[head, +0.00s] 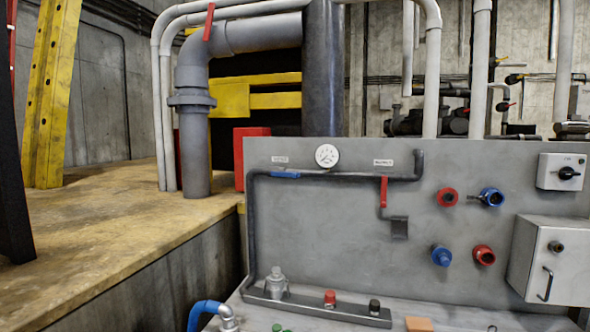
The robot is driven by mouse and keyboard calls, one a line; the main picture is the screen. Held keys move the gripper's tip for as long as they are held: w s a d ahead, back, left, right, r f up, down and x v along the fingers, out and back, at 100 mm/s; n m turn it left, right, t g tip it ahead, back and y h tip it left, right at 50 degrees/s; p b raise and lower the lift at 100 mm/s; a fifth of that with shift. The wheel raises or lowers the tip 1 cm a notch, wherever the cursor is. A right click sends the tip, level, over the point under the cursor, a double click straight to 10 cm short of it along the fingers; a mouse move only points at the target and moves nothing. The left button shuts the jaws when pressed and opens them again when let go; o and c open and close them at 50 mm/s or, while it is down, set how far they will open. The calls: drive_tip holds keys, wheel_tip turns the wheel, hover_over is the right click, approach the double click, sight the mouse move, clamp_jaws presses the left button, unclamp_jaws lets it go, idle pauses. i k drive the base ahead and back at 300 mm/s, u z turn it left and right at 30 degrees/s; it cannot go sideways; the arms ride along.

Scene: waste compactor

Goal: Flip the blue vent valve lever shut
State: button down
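A blue lever (285,174) is on the dark pipe (337,175) at the upper left of the grey panel (320,225). The lever lies about level, along the run of the pipe. A small label (280,159), too small to read, is just above it. A red lever (383,191) further right points straight down, under another label (383,162). A round white gauge (327,155) is between the two levers. My gripper is not in view.
Red and blue round fittings (446,197) and a grey box (550,260) are on the panel's right. A ledge (325,309) below bears a clear jar (277,284) and small knobs. A blue hose (205,309) rises at the bottom left. The space before the blue lever looks clear.

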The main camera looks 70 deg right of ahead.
sight(293, 175)
drive_tip(key=z, duration=0.9)
drive_tip(key=i, duration=0.9)
drive_tip(key=z, duration=1.05)
